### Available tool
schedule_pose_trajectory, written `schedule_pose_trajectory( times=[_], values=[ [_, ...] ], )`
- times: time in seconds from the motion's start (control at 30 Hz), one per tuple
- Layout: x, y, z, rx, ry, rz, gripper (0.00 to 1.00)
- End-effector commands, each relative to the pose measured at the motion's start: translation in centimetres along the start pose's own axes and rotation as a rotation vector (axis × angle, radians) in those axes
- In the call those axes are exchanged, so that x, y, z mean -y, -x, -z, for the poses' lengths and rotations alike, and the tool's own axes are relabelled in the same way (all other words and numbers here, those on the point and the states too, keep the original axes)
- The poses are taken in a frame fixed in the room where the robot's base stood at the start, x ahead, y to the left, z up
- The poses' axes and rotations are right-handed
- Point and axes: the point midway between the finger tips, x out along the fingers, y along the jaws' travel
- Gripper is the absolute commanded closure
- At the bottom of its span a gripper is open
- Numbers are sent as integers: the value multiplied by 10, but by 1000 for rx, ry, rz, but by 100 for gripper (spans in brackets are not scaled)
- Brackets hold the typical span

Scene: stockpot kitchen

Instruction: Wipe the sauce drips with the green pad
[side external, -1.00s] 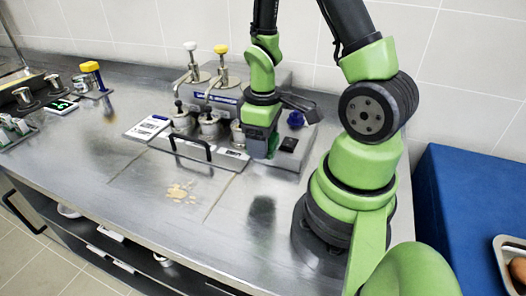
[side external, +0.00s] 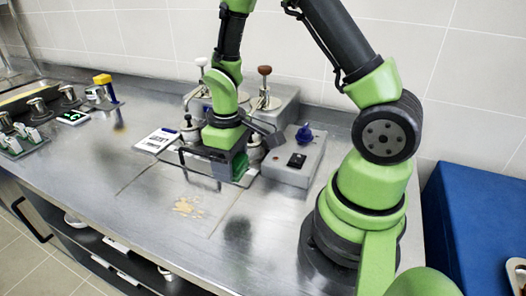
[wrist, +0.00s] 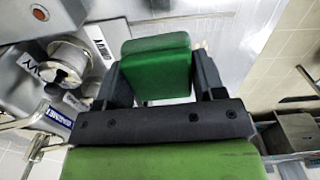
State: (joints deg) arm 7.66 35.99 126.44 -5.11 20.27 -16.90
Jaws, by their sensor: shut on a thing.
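My gripper (side external: 236,158) is shut on the green pad (wrist: 157,66), which sits between the two dark fingers in the wrist view. In the side view the pad (side external: 240,167) is held above the steel counter, in front of the pump station. The sauce drips (side external: 187,206) are a tan, broken patch on the counter, to the left of and nearer the camera than my gripper. The pad is apart from them. I cannot make the drips out clearly in the wrist view, where the pad and gripper block much of the counter.
The pump station (side external: 303,165) stands behind my gripper, with white and brown pump knobs and a dark front rail. A white card (side external: 157,140) lies left of it. Yellow-topped and metal items line the far left. The counter around the drips is clear.

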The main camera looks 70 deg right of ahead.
Motion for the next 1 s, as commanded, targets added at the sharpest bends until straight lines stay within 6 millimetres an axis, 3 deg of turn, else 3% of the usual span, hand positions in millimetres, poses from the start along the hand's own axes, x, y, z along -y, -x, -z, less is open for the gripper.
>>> schedule_pose_trajectory(
  times=[0.1,0.3,1.0],
  values=[
    [28,-5,24,-1,8,0,56],
    [51,-10,40,2,-1,0,56],
    [51,-64,40,3,-2,0,56]
  ],
)
